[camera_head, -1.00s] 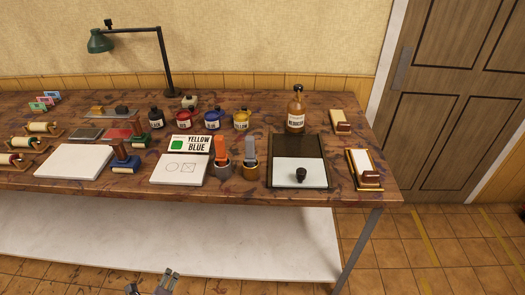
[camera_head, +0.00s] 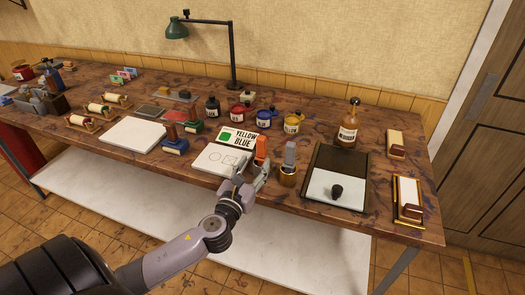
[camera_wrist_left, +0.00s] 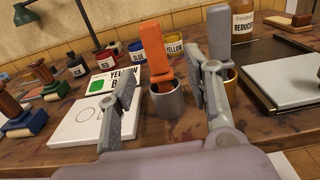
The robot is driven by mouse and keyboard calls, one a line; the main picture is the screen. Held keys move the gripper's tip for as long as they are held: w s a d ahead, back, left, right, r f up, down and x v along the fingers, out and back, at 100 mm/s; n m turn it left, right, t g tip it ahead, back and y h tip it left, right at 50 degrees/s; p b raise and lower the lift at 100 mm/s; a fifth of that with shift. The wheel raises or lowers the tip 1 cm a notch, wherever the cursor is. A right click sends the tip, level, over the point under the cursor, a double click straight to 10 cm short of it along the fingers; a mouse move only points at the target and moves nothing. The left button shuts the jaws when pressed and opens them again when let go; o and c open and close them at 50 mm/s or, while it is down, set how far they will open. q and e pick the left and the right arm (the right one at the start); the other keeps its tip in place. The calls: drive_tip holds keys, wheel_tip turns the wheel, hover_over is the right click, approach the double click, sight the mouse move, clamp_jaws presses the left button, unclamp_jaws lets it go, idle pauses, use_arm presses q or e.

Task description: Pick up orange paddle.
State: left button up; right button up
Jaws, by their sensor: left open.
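The orange paddle (camera_head: 261,149) stands upright in a grey metal cup on the table, its lower part hidden by the cup. In the left wrist view the orange paddle (camera_wrist_left: 157,52) rises from the grey cup (camera_wrist_left: 167,101), a little beyond the fingers and between them in the picture. My left gripper (camera_head: 254,172) is open and empty in front of the cup; its two fingers also show in the left wrist view (camera_wrist_left: 160,95). My right gripper is not in view.
A grey paddle (camera_head: 290,152) stands in a brass cup (camera_head: 287,176) close to the right. A white pad (camera_head: 215,160) and a yellow-blue card (camera_head: 238,138) lie to the left. Ink bottles (camera_head: 264,118) stand behind. A glass slab (camera_head: 335,188) is at right.

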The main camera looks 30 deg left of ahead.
sight(260, 151)
use_arm(q)
drive_tip(key=x, duration=0.3)
drive_tip(key=shift+a+p+x, duration=0.15)
drive_tip(key=shift+p+x, duration=0.2)
drive_tip(key=shift+x, duration=1)
drive_tip(key=shift+a+p+x, duration=0.1)
drive_tip(key=shift+p+x, duration=0.2)
drive_tip(key=shift+x, duration=1.1)
drive_tip(key=shift+s, duration=0.1)
drive_tip(key=shift+c, duration=0.3)
clamp_jaws()
